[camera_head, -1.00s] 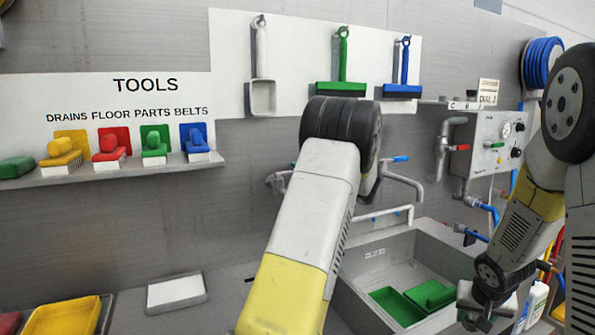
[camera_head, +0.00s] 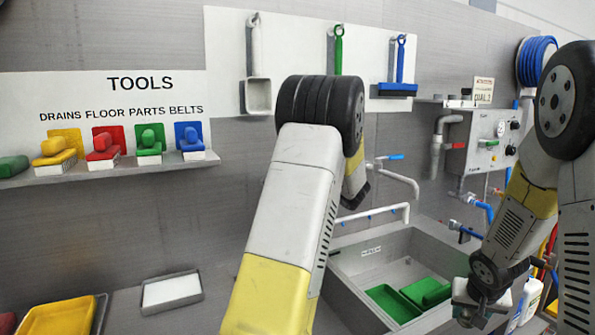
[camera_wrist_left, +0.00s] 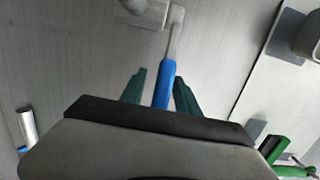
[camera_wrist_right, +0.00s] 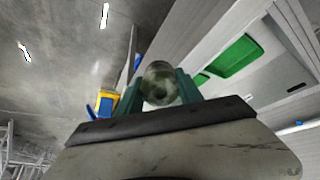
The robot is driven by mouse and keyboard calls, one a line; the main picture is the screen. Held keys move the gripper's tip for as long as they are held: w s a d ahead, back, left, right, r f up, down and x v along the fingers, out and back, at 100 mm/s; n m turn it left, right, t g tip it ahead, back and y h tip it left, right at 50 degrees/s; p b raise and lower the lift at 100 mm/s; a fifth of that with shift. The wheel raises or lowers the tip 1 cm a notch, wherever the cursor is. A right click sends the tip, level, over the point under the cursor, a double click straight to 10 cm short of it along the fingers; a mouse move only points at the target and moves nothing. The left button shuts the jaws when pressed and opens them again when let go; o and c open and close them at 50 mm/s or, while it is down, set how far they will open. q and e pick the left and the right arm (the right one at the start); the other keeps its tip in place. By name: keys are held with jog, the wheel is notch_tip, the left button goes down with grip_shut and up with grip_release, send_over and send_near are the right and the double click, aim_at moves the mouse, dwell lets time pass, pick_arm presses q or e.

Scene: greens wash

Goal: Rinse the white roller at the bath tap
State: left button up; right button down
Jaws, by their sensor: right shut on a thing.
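My right gripper (camera_wrist_right: 158,92) is shut on the roller (camera_wrist_right: 160,72), a round pale thing with grey-green smears, seen end-on in the right wrist view. In the head view my right gripper (camera_head: 482,305) hangs by the bath's right side; the roller is hard to make out there. The bath tap's spout (camera_head: 402,180) is above the grey bath (camera_head: 350,262), with a blue lever (camera_head: 390,157) at its top. In the left wrist view my left gripper (camera_wrist_left: 159,90) is open, a blue handle (camera_wrist_left: 165,80) between its fingers. My left arm hides that gripper in the head view.
Green trays (camera_head: 392,303) lie in the bath. A shelf (camera_head: 100,175) of coloured brushes and a board (camera_head: 300,60) of hanging tools are on the left wall. A control box (camera_head: 490,145) with pipes is at the right. A shallow white-filled tray (camera_head: 172,290) sits on the counter.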

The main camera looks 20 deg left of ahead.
pick_arm(q)
jog(key=shift+d, duration=0.1)
jog(key=v, duration=1.2)
jog(key=shift+s, duration=0.1)
